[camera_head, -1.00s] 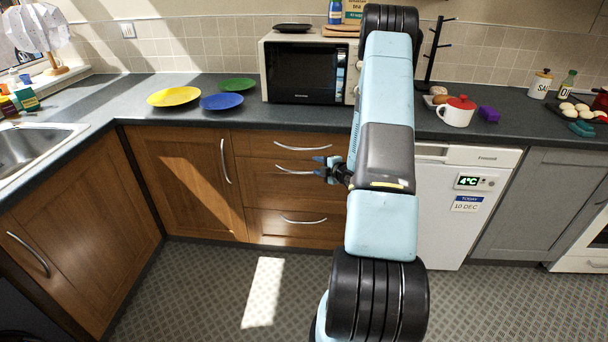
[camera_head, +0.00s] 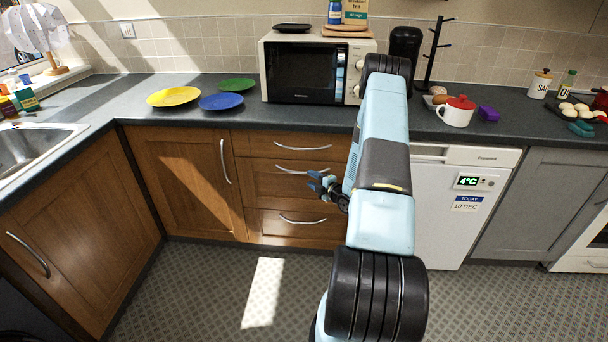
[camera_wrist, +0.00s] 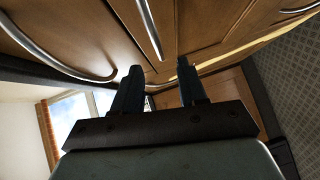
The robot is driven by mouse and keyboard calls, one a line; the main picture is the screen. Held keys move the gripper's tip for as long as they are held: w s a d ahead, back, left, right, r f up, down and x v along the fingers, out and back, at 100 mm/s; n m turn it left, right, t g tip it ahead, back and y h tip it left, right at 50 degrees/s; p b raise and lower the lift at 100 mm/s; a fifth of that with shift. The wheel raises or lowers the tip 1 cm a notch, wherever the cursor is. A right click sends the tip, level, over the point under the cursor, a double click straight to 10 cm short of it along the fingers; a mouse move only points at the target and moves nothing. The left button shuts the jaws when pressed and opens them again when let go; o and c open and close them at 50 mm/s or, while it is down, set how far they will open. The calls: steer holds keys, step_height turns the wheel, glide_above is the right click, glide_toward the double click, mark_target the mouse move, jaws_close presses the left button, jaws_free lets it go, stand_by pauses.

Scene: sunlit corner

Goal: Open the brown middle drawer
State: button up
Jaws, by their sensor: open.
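The brown middle drawer (camera_head: 262,183) is closed, flush with the drawers above and below it. Its curved metal handle (camera_head: 303,170) is clear in the head view. My gripper (camera_head: 317,182) is just below and right of that handle in the picture, in front of the drawer. In the wrist view my gripper (camera_wrist: 159,66) is open and empty, its two dark fingers apart. A metal handle (camera_wrist: 150,28), which looks like the middle drawer's, lies beyond the fingertips, lined up with the gap between them. I see no contact.
The top drawer handle (camera_head: 303,148) and bottom drawer handle (camera_head: 302,221) are close above and below. A brown cupboard door (camera_head: 185,180) with an upright handle stands to the left. The white dishwasher (camera_head: 465,215) is to the right. The floor in front is clear.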

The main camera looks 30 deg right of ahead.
steer(key=r+x, duration=0.1)
steer(key=x, duration=0.6)
steer(key=shift+f, duration=0.45)
steer(key=shift+s, duration=0.1)
jaws_close()
